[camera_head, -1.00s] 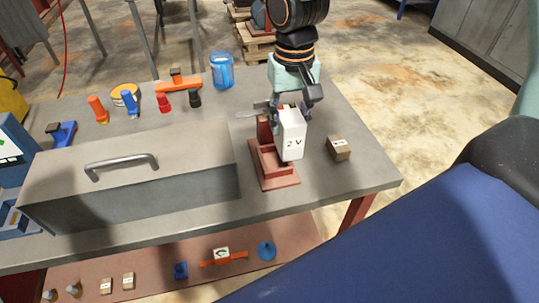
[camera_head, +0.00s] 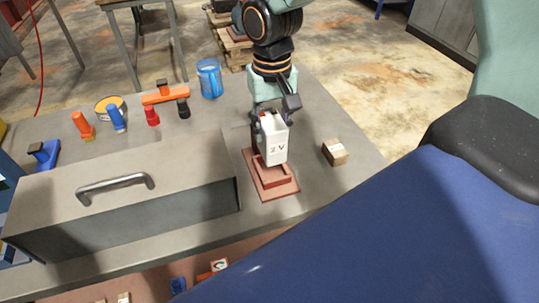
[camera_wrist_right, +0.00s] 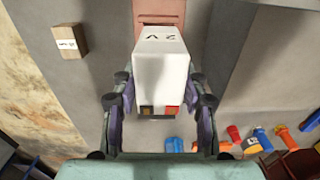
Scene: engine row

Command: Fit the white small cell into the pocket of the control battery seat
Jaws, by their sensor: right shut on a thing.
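The white small cell (camera_head: 273,143), marked "2 V", is upright in my right gripper (camera_head: 268,116). In the right wrist view the cell (camera_wrist_right: 162,62) sits between the two fingers of the gripper (camera_wrist_right: 160,105), which is shut on it. Dark and red patches show on its near end. Part of the seat (camera_wrist_right: 160,10) shows past the cell in the wrist view. My left gripper is not in view.
A small brown block (camera_head: 334,152) lies right of the seat. A grey box with a handle (camera_head: 115,187) fills the bench to the left. A blue cup (camera_head: 209,78) and an orange tool (camera_head: 165,96) stand at the back.

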